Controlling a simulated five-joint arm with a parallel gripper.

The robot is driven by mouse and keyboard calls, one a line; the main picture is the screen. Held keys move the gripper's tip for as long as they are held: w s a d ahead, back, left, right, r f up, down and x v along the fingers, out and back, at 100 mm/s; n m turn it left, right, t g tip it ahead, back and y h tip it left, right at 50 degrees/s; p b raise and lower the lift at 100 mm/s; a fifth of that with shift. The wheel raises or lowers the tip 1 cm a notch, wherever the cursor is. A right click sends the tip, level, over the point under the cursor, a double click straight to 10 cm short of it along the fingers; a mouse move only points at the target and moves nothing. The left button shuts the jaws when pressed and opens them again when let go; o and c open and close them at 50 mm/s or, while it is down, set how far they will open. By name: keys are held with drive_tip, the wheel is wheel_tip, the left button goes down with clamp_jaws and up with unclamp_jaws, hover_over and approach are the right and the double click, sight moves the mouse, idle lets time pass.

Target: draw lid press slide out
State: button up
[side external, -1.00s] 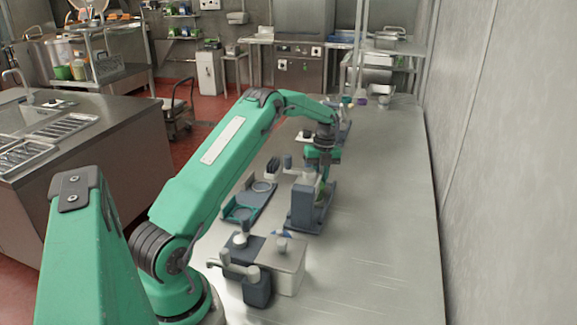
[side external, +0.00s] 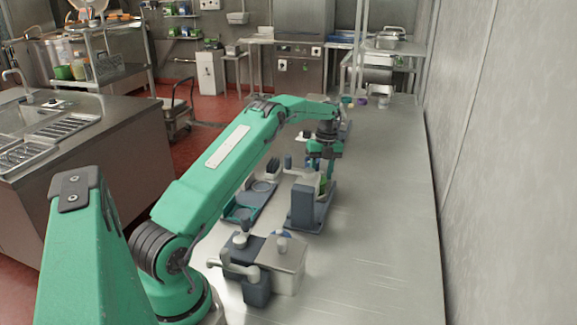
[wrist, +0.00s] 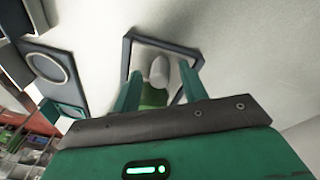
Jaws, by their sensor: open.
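My gripper (side external: 322,165) hangs over the dark upright station (side external: 304,208) in the middle of the steel bench. In the wrist view its two teal fingers (wrist: 159,85) are apart. A pale rounded knob (wrist: 159,70) and a green part (wrist: 153,95) show between them, with no clear contact. A dark rectangular frame (wrist: 126,58) surrounds this spot. In the side view a pale part (side external: 306,186) and a bit of green (side external: 323,184) sit beside the upright, partly hidden by my gripper. Which part is the lid cannot be told.
A dark tray with round rings (side external: 262,187) lies left of the station, also in the wrist view (wrist: 47,67). A pale box (side external: 287,262) with a knob and a dark block with a handle (side external: 257,290) stand nearer. The bench's right side (side external: 385,200) is clear.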

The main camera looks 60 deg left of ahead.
drive_tip(key=shift+r, duration=3.2)
drive_tip(key=shift+r, duration=0.1)
wheel_tip(320, 180, up, 7)
